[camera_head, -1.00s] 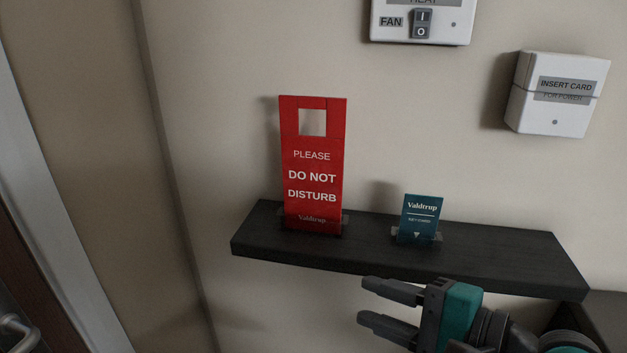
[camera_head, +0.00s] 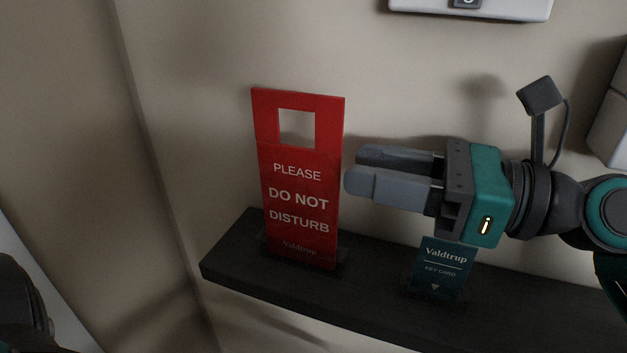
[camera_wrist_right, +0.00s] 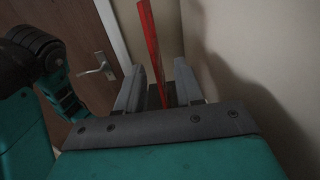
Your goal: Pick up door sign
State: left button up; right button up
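The red door sign (camera_head: 298,185), reading "PLEASE DO NOT DISTURB", stands upright in a holder on the dark shelf (camera_head: 232,262). My right gripper (camera_head: 352,170) is level with the sign's upper half, just to its right, fingers pointing left at its edge. In the right wrist view the sign (camera_wrist_right: 151,45) shows edge-on, lined up with the gap between the open fingers (camera_wrist_right: 158,85). I see no contact with it. My left gripper is not clearly in view; a dark part of my left arm shows at the lower left.
A teal key card (camera_head: 441,268) stands in a holder on the shelf, under my right gripper. The wall is close behind the sign. White wall boxes (camera_head: 480,8) are above. A door with a handle (camera_wrist_right: 97,69) shows in the wrist view.

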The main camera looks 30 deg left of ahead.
aim_at(259, 155)
jog(key=x, duration=0.7)
jog(key=shift+s+f, duration=0.2)
jog(key=shift+s, duration=0.15)
jog(key=shift+d, duration=0.1)
jog(key=shift+c, duration=0.3)
grip_shut()
